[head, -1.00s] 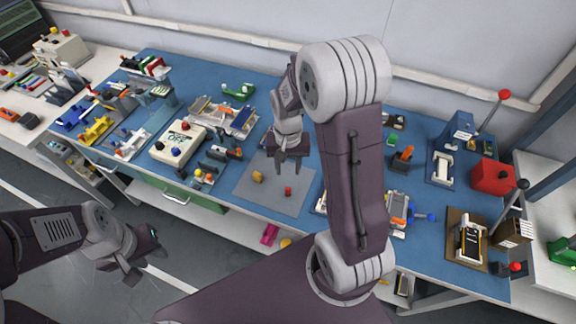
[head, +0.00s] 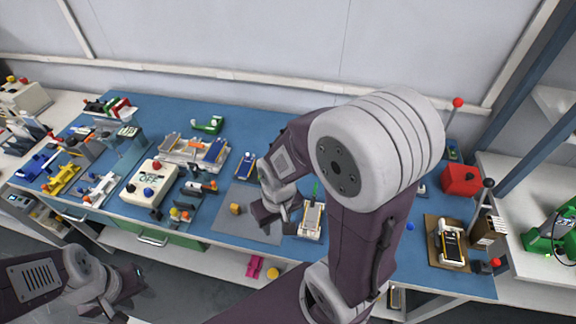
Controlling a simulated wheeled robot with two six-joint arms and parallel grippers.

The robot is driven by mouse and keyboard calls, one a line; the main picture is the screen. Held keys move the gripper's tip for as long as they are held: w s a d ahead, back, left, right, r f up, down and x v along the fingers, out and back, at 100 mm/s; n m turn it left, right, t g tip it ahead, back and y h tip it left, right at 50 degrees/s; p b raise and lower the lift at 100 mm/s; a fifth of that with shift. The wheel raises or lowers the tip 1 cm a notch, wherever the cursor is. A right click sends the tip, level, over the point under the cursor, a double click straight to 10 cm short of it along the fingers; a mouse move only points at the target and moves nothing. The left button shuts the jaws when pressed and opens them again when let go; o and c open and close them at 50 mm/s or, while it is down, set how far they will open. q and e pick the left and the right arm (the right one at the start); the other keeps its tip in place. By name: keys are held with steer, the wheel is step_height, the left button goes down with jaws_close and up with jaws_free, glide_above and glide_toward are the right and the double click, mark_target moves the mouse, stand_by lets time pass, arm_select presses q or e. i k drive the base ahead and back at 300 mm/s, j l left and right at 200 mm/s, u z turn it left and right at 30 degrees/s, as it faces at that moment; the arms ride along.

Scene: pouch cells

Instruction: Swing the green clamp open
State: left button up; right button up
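A thin green upright piece (head: 315,190) stands at the back of a small pale fixture (head: 311,220), just right of the grey mat. A low green device with a white part (head: 208,124) sits at the back of the bench. I cannot tell which of them is the green clamp. My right gripper (head: 274,216) points down over the mat's right part, left of the pale fixture and apart from the green piece. Its fingers are dark and partly hidden. My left gripper (head: 131,284) hangs in front of the bench, away from both; its fingers are unclear.
A white OFF box (head: 150,184) and several fixtures fill the left. A red box (head: 461,180) and a brown-based press (head: 447,252) stand at right. My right arm hides the bench's middle right.

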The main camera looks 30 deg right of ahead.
mark_target(314, 197)
steer(key=z, duration=1.5)
